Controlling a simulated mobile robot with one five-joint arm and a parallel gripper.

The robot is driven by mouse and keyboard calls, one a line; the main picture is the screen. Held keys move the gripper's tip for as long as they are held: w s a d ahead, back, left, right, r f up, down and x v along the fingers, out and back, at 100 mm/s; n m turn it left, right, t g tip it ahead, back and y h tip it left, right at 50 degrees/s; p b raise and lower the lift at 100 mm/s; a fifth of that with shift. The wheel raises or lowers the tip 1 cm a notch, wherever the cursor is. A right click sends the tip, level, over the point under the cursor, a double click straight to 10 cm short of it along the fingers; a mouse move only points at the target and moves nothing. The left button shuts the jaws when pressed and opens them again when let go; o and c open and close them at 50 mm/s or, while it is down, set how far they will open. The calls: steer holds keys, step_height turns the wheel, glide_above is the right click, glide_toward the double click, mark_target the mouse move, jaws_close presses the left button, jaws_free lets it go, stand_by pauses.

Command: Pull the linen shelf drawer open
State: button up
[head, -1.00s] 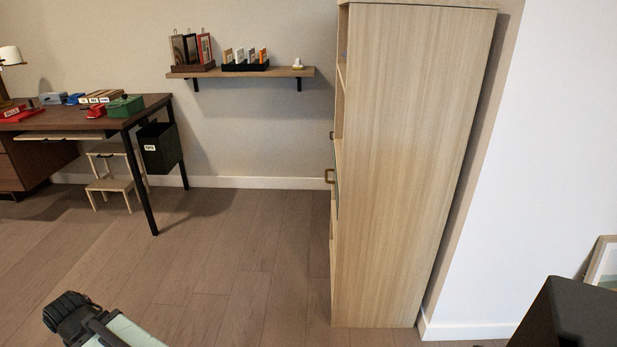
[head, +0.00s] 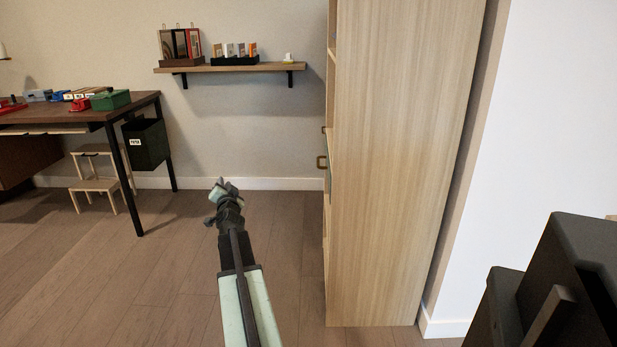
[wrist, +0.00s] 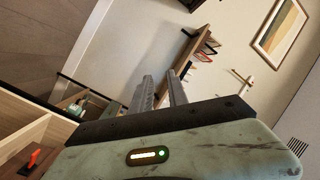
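The linen shelf (head: 395,170) is a tall pale wood cabinet in the head view, seen mostly from its side. Its front faces left and shows only as a thin strip. A drawer front (head: 328,181) with a greenish edge shows there, with a brass-brown handle (head: 321,162) sticking out to the left. It looks shut, but the angle is steep. My gripper (head: 222,187) is left of the handle in the picture, apart from it. In the wrist view its two grey fingers (wrist: 162,92) stand apart with nothing between them. I cannot make out the handle there.
A second handle (head: 323,130) sits above the first. A desk (head: 80,113) with toys and boxes, a hanging dark bin (head: 147,143) and a step stool (head: 94,184) stand left. A wall shelf (head: 230,68) hangs behind. Floor (head: 185,270) left of the cabinet is clear.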

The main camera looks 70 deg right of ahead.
steer(key=s+d+m+g+h+b, duration=0.2)
steer(key=s+d+m+g+h, duration=0.4)
steer(key=s+d, duration=0.85)
steer(key=m+g, duration=0.5)
glide_toward(318, 160)
steer(key=d, duration=0.2)
steer(key=shift+h, duration=0.3)
steer(key=x, duration=0.3)
steer(key=p+x, duration=0.1)
steer(key=x, duration=0.3)
steer(key=shift+s+d+f, duration=0.1)
steer(key=shift+d+f, duration=0.1)
steer(key=shift+d, duration=0.1)
steer(key=shift+a, duration=0.1)
jaws_close()
